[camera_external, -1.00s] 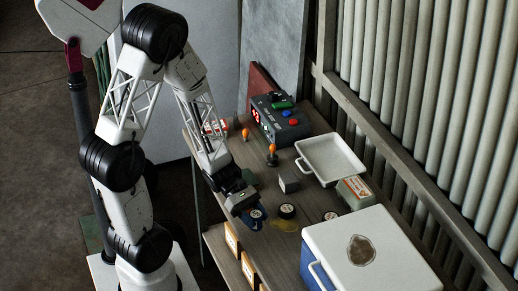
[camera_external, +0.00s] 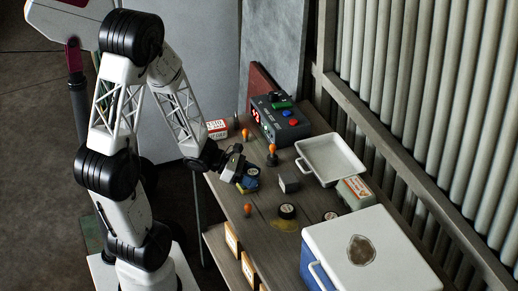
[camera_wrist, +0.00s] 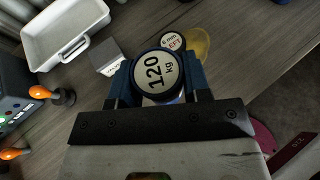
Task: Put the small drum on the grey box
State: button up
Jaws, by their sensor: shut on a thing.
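In the external view my gripper (camera_external: 245,178) is over the left part of the bench, left of the grey box; the drum is small there and partly hidden by the fingers. The grey box (camera_external: 288,183) is a small plain block on the bench, its top bare. It also shows in the wrist view (camera_wrist: 108,59), up and left of the drum, apart from it.
A white tray (camera_external: 330,157) and a red-and-white carton (camera_external: 355,191) are behind the grey box. An orange-topped joystick (camera_external: 272,155) and a control box (camera_external: 278,118) stand farther back. A black labelled disc (camera_external: 287,211) lies in front. A white-lidded cooler (camera_external: 365,250) fills the near right.

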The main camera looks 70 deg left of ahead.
dwell(0.3)
send_over(288, 177)
jog(key=shift+d+f, duration=0.1)
jog(key=shift+f, duration=0.65)
dwell(0.3)
jog(key=shift+f, duration=1.75)
jog(key=shift+f, duration=0.1)
jog(key=o, duration=1)
jog(key=shift+c, duration=0.2)
jog(key=v, duration=1.2)
jog(key=shift+r, duration=0.25)
